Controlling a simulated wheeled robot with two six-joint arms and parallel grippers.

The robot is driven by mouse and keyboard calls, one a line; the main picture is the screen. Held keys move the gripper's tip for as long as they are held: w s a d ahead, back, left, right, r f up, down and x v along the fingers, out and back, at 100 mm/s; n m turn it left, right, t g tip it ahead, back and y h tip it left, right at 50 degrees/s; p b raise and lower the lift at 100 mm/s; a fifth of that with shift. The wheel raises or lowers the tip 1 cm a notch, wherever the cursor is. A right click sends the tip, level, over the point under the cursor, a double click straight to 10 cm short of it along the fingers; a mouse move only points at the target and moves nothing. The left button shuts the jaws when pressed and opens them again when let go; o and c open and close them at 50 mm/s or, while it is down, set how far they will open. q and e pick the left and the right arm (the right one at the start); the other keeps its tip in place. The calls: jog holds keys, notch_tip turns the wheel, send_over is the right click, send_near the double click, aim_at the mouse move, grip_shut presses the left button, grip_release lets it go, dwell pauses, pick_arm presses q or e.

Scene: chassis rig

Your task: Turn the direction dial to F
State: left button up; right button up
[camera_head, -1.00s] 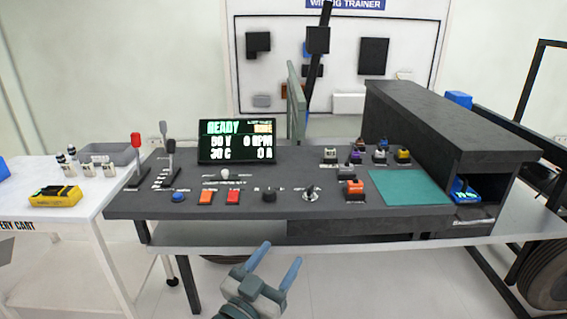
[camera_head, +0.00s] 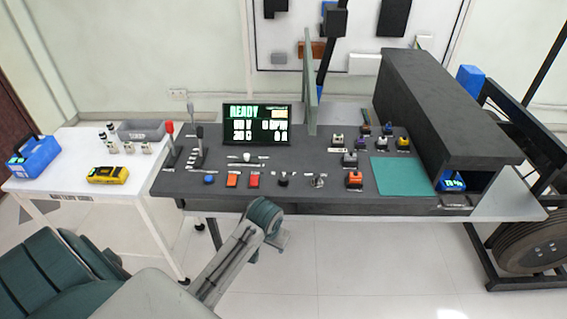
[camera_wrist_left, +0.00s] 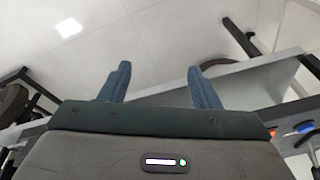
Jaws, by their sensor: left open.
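In the head view, two small knobs sit near the front edge of the dark control panel (camera_head: 240,191). One is black (camera_head: 283,180) and one is silver-grey (camera_head: 319,181). I cannot tell which is the direction dial, and their markings are too small to read. My left arm comes in from the lower left, its wrist just below the panel's front edge; its fingers are mostly hidden there. In the left wrist view my left gripper (camera_wrist_left: 160,84) is open, with nothing between its two blue-grey fingers. My right gripper is not in view.
A blue button (camera_head: 209,180), an orange switch (camera_head: 232,180) and a red switch (camera_head: 254,180) lie left of the knobs. A green mat (camera_head: 405,176) lies right. Floor is open in front.

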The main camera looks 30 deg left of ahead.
pick_arm(q)
jog(key=w+a+r+n+g, duration=0.1)
jog(key=w+a+r, duration=0.15)
jog(key=w, duration=0.55)
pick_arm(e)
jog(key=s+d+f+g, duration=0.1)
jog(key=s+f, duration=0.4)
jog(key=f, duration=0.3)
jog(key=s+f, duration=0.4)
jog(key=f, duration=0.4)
pick_arm(q)
jog(key=n+g+h, duration=0.1)
jog(key=n, duration=0.3)
send_near(283, 178)
jog(key=f, duration=0.3)
jog(key=f+p, duration=0.1)
jog(key=f, duration=0.2)
jog(key=f+p, duration=0.1)
jog(key=f, duration=0.1)
jog(key=shift+w+a+f, duration=0.1)
jog(key=shift+w+f, duration=0.15)
jog(key=shift+f, duration=0.15)
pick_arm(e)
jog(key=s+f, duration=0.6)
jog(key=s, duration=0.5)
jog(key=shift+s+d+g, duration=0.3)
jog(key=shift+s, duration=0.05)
pick_arm(q)
jog(key=shift+c, duration=0.4)
